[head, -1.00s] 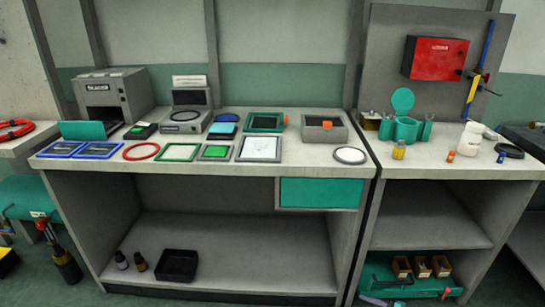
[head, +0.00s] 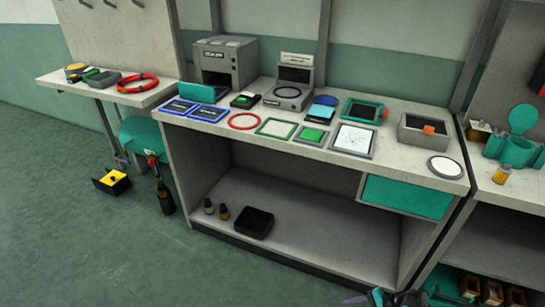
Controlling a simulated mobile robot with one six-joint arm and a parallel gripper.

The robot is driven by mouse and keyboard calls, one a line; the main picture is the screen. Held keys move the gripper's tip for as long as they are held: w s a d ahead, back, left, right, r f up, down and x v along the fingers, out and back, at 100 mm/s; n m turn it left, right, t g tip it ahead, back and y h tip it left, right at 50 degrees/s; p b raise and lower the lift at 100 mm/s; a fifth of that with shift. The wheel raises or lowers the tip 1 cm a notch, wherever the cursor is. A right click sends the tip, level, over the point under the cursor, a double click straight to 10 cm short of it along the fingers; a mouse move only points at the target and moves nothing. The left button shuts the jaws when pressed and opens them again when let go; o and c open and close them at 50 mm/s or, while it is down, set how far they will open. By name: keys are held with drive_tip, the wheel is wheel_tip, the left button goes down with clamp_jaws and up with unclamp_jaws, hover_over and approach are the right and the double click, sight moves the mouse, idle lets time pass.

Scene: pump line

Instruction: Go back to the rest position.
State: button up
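The task names no object, and my gripper is not in view. No part of my arm can be made out for certain. The main workbench (head: 300,147) stands ahead, with a grey box-shaped machine (head: 226,62), a round-plated device (head: 289,90) and an open grey box with an orange piece (head: 424,134) on it. Flat framed pieces, a red ring (head: 244,121) and a white disc (head: 444,167) lie along its front.
A side bench (head: 105,90) at left holds a red coil (head: 137,83). A yellow-topped black box (head: 112,181) and a dark bottle (head: 165,198) stand on the floor below. Another bench (head: 516,190) adjoins at right. The green floor (head: 80,250) at front left is clear.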

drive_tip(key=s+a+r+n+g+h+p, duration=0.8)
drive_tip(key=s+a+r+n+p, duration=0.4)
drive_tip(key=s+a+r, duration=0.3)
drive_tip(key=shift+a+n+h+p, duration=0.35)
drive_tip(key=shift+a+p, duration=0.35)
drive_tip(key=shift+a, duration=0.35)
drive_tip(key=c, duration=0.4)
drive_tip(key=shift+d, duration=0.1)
